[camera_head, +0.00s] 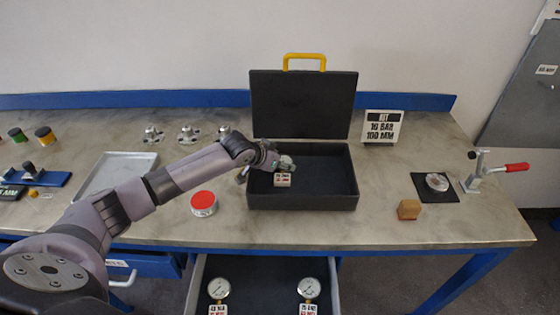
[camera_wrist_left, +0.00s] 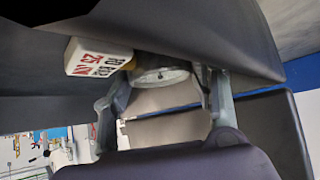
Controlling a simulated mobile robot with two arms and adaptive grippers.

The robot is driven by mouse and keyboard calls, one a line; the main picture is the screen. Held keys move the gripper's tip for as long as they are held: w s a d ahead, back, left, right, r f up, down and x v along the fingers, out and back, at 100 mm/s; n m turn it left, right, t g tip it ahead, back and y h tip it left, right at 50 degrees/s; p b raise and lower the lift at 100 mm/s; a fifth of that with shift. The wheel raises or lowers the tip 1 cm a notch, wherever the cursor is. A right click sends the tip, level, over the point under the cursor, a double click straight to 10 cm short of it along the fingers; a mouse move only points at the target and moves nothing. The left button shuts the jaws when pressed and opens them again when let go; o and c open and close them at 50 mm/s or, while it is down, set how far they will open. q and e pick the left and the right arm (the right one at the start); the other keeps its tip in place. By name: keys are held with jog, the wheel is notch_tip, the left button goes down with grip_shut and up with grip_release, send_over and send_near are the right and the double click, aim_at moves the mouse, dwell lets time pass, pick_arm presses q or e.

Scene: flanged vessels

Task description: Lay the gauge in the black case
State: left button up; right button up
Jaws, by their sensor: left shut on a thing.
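My left gripper (camera_head: 268,158) is shut on a gauge (camera_head: 287,163) and holds it over the left part of the open black case (camera_head: 303,201). A white tag (camera_head: 282,180) with dark and red print hangs by the gauge. In the left wrist view the gauge (camera_wrist_left: 160,76) sits between the fingers of my left gripper (camera_wrist_left: 165,98), its tag (camera_wrist_left: 98,58) beside it, showing upside-down print. The case lid stands upright at the back. I cannot tell whether the gauge touches the case floor. My right gripper is not in view.
An open drawer (camera_head: 265,281) below holds two tagged gauges. A red-topped tin (camera_head: 203,203), a wooden block (camera_head: 409,209), a toggle clamp (camera_head: 480,170) and a metal tray (camera_head: 117,174) stand around.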

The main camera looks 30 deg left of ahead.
pick_arm(q)
jog(key=o, duration=1.4)
jog(key=shift+f, duration=0.1)
jog(key=b+v, duration=0.1)
jog(key=v, duration=1.1)
